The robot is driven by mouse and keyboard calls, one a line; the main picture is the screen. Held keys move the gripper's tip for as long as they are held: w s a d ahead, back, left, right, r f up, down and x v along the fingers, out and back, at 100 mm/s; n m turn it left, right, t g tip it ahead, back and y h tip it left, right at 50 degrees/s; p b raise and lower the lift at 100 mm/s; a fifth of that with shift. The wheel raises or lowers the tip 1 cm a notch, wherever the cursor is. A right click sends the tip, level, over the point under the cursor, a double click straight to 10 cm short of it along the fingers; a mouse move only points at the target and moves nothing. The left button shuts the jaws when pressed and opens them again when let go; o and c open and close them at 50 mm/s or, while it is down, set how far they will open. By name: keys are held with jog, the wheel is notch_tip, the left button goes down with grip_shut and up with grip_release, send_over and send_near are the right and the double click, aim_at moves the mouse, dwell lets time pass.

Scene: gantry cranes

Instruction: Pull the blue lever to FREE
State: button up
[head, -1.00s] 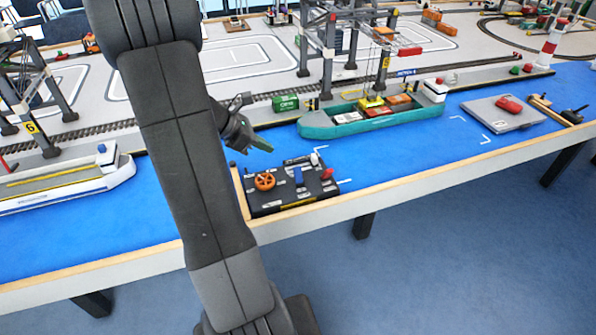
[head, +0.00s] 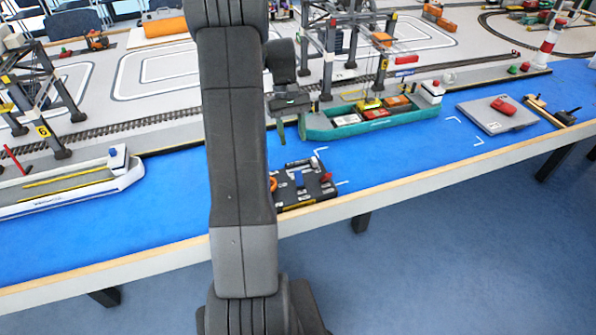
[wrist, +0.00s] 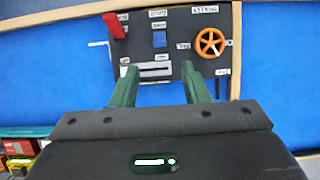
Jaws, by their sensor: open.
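The blue lever (wrist: 159,39) sits in the middle of a black control panel (wrist: 181,20) in the wrist view, with small labels around it too small to read. In the head view the blue lever (head: 299,180) also shows on the panel (head: 305,197), partly behind my arm. My gripper (wrist: 158,85) is open and empty, its two green fingers apart at the panel's edge in the wrist view. In the head view my gripper (head: 281,132) hangs above and behind the panel, fingers pointing down, apart from the lever.
The panel also carries a red lever (wrist: 114,26), an orange handwheel (wrist: 210,42) and a white slider (wrist: 155,71). A teal ship (head: 365,127) lies behind the panel to the right, and a white ship (head: 75,183) at left. Blue table surface (head: 395,155) right of the panel is clear.

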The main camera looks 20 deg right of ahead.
aim_at(301, 185)
jog(key=x, duration=1.2)
jog(key=shift+s+d+f+p, duration=0.1)
jog(key=shift+s+f+p, duration=0.1)
jog(key=shift+f+p, duration=0.15)
jog(key=shift+r, duration=0.1)
grip_shut()
jog(key=t+b, duration=0.2)
jog(key=b, duration=0.1)
jog(key=s+t+b, duration=0.1)
jog(key=t+b, duration=0.1)
jog(key=b, duration=0.1)
jog(key=s+t+b, duration=0.1)
jog(key=t+b, duration=0.1)
jog(key=shift+b, duration=0.4)
jog(key=t+b, duration=0.1)
jog(key=b, duration=0.2)
jog(key=s+t+b, duration=0.1)
jog(key=t+b, duration=0.1)
jog(key=b, duration=0.2)
jog(key=t+b, duration=0.1)
jog(key=b, duration=0.2)
jog(key=shift+s+t, duration=0.25)
jog(key=shift+t, duration=0.05)
jog(key=shift+s+t+b, duration=0.1)
jog(key=shift+t+b, duration=0.2)
jog(key=shift+b, duration=0.7)
